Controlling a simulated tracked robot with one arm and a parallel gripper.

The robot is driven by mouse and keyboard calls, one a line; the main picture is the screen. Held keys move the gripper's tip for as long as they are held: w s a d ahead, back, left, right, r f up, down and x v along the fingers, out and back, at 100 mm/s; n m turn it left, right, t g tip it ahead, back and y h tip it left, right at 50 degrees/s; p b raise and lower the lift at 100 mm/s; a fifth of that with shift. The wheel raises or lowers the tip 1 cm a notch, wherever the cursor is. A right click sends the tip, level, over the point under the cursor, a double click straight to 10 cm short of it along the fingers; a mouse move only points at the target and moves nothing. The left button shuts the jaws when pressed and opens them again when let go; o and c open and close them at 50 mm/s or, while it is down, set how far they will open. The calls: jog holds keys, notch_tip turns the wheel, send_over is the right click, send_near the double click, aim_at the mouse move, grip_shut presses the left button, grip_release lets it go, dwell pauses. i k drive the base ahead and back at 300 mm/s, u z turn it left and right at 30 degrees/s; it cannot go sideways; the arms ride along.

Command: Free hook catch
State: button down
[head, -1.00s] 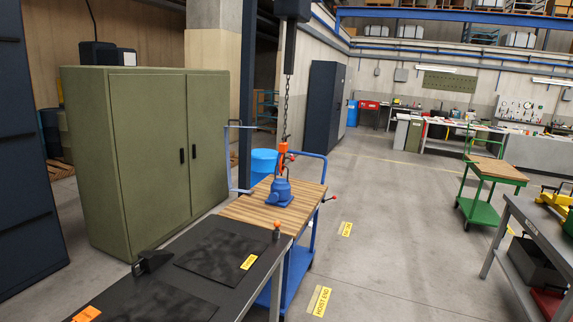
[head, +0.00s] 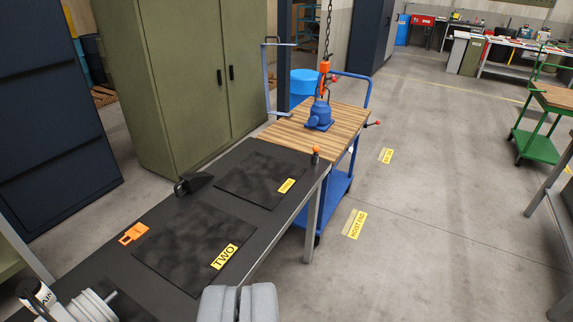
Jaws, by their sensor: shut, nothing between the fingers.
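An orange hook (head: 324,67) hangs on a chain (head: 328,30) in the upper middle of the head view. It meets the top of a blue jack-like body (head: 319,117) standing on a wooden-topped blue trolley (head: 347,121). A small red-tipped lever (head: 333,79) shows beside the hook; the catch itself is too small to make out. My gripper (head: 238,300) is at the bottom middle, shut and empty, well short of the hook.
A dark bench (head: 150,205) with black mats and an orange tag (head: 133,233) lies between. An orange-topped post (head: 315,155) stands at its far corner. A green cabinet (head: 190,75) stands at left. Floor right of the trolley is clear.

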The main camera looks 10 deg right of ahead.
aim_at(334, 80)
jog(key=z, duration=0.5)
jog(key=i, duration=1.3)
jog(key=z, duration=0.65)
jog(key=i, duration=1.25)
jog(key=u, duration=0.6)
jog(key=i, duration=1.4)
jog(key=u, duration=0.6)
